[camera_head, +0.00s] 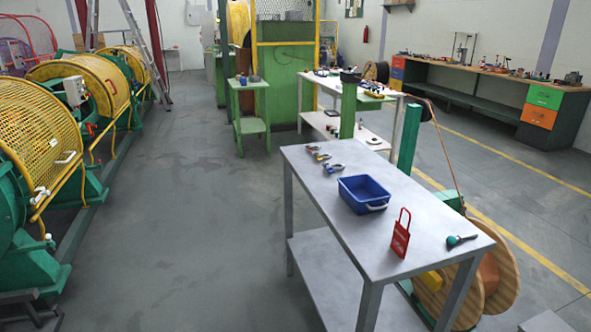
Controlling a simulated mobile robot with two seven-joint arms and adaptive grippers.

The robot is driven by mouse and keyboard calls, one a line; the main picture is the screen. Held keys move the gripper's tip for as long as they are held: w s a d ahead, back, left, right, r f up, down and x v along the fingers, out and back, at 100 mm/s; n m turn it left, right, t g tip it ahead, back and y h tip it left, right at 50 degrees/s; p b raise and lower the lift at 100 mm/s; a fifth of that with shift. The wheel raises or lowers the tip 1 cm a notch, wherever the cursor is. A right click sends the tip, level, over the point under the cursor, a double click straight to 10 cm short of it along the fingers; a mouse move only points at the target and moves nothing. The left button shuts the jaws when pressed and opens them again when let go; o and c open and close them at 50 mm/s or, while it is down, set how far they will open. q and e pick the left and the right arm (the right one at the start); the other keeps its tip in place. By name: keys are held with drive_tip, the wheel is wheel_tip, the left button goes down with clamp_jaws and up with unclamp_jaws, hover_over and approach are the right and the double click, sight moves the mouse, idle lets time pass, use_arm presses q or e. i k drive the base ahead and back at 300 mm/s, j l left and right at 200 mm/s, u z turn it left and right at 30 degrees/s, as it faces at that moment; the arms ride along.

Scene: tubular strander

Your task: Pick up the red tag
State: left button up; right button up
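The red tag (401,240) stands or leans near the right end of the grey metal table (432,222), with its red loop pointing up and pale lettering on its face.
Several small shackle-like items with coloured parts (322,157) lie at the table's far end. A wooden cable reel (502,278) stands behind the table's right end. Yellow mesh-guarded machinery (45,135) lines the left. The floor (190,220) between is open.

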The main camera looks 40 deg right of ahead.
sight(399, 245)
drive_tip(key=z, duration=1.95)
drive_tip(key=i+j+z, duration=0.2)
drive_tip(key=l, duration=0.1)
